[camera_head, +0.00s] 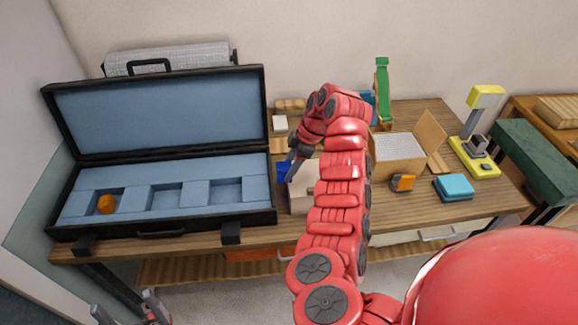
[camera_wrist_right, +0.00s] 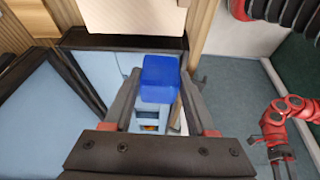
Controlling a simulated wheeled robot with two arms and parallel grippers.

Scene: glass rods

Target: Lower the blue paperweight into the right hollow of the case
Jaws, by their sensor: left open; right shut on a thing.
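The blue paperweight (camera_head: 284,171) is between the fingers of my right gripper (camera_head: 291,165), just right of the case's right end. In the right wrist view the blue paperweight (camera_wrist_right: 159,78) sits between the two fingertips (camera_wrist_right: 160,92), above the case. The open black case (camera_head: 150,226) has a blue lining with three hollows. The right hollow (camera_head: 226,190) and the middle hollow are empty; an orange object (camera_head: 106,204) is in the left one. My left gripper (camera_head: 130,312) is open and empty at the lower left, in front of the table.
The case lid (camera_head: 160,110) stands raised at the back. A pale box (camera_head: 300,195) stands right of the case, partly hidden by my right arm. Further right are an open cardboard box (camera_head: 398,158), a teal block (camera_head: 454,187) and a yellow stand (camera_head: 485,97).

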